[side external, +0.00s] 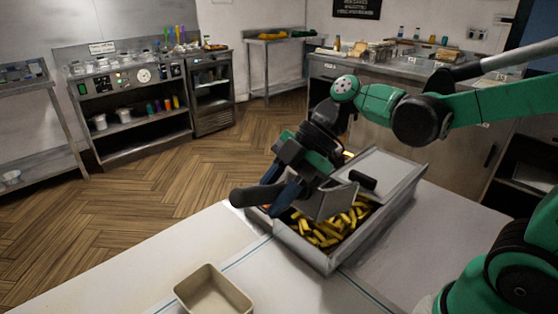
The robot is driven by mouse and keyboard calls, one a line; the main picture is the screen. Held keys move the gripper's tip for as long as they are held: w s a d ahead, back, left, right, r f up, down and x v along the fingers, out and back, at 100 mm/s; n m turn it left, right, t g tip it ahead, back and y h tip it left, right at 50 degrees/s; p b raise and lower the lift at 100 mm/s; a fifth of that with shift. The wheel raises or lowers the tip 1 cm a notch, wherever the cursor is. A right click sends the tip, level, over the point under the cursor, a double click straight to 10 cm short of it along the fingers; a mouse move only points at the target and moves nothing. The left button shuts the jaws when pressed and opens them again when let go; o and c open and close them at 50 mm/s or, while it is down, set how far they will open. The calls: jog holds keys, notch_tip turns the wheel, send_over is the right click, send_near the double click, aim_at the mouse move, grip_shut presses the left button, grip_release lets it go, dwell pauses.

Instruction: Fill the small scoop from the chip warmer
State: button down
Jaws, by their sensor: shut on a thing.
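The chip warmer (327,262) is a metal tray on the white counter, with yellow chips (325,232) in its near part. A flat metal lid (386,168) with a black handle covers its far part. My gripper (278,190) is above the left end of the warmer, shut on the small scoop. The scoop (328,203) has a dark handle sticking out to the left and a grey metal pan over the chips. Whether the pan touches the chips or holds any is not clear from this angle.
An empty beige container (213,290) stands on the counter at the front, left of the warmer. The white counter (150,262) is otherwise clear around it. Shelving, a fridge and a back counter (390,70) stand farther off across the wooden floor.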

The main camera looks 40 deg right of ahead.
jog(key=shift+h, duration=0.6)
jog(key=shift+d+f, duration=0.9)
jog(key=shift+f, duration=0.45)
jog(key=shift+d+f, duration=0.9)
jog(key=shift+f, duration=0.5)
jog(key=shift+d+f, duration=0.9)
jog(key=shift+f, duration=0.45)
jog(key=shift+a+f+h, duration=0.55)
jog(key=shift+a+h, duration=0.15)
jog(key=shift+a, duration=0.05)
jog(key=shift+n+h, duration=0.3)
jog(key=shift+h, duration=0.6)
jog(key=shift+a+r, duration=0.25)
jog(key=shift+r, duration=0.6)
jog(key=shift+a+r, duration=0.3)
jog(key=shift+r, duration=0.6)
jog(key=shift+a+r, duration=0.25)
jog(key=shift+r, duration=0.6)
